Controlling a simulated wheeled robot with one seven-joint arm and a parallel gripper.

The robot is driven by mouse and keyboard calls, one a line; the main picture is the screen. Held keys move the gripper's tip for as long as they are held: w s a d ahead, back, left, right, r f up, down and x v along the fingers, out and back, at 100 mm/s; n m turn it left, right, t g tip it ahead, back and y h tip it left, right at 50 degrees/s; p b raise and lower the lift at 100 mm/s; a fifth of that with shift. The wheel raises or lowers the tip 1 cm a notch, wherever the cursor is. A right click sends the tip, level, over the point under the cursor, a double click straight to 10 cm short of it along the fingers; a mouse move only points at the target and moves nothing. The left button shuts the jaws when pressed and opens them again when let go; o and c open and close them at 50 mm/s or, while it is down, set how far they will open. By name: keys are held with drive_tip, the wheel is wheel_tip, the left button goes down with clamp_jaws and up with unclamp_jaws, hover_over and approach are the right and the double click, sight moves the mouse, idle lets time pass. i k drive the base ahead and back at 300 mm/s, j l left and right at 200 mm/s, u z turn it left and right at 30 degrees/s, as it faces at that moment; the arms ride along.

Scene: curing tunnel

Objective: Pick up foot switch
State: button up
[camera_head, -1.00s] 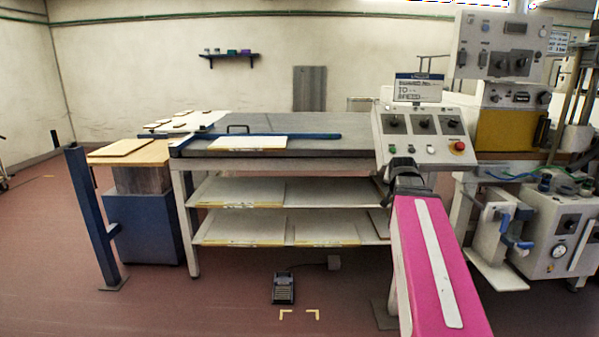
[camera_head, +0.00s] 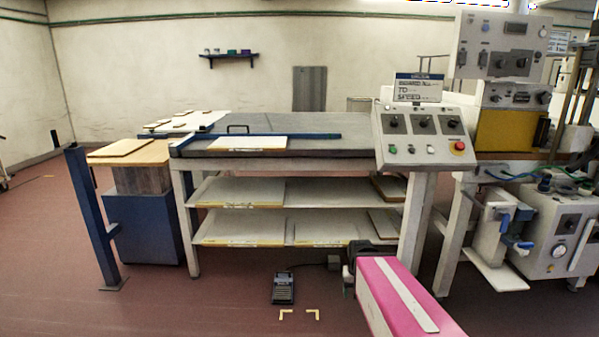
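The foot switch (camera_head: 284,288) is a small dark pedal on the reddish floor, in front of the grey workbench's lower shelf. My pink arm comes in from the lower right. Its dark end (camera_head: 362,258) is to the right of the foot switch and apart from it in the picture. The fingers are not clear in this view, so I cannot tell whether they are open or shut.
Yellow corner marks (camera_head: 299,314) lie on the floor just in front of the foot switch. The workbench (camera_head: 275,164) with shelves stands behind it. A blue post (camera_head: 92,218) stands at left, and a control panel (camera_head: 424,136) at right. Floor at front left is clear.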

sight(281, 278)
drive_tip(key=i+j+z, duration=0.1)
drive_tip(key=j, duration=0.35)
drive_tip(key=i+j+z, duration=0.1)
drive_tip(key=j, duration=0.4)
drive_tip(key=i+j+z, duration=0.1)
drive_tip(key=i+j, duration=0.15)
drive_tip(key=j, duration=0.25)
drive_tip(key=i+j+z, duration=0.1)
drive_tip(key=j, duration=0.4)
drive_tip(key=i+j+z, duration=0.1)
drive_tip(key=j, duration=0.4)
drive_tip(key=i+j+z, duration=0.1)
drive_tip(key=j, duration=0.4)
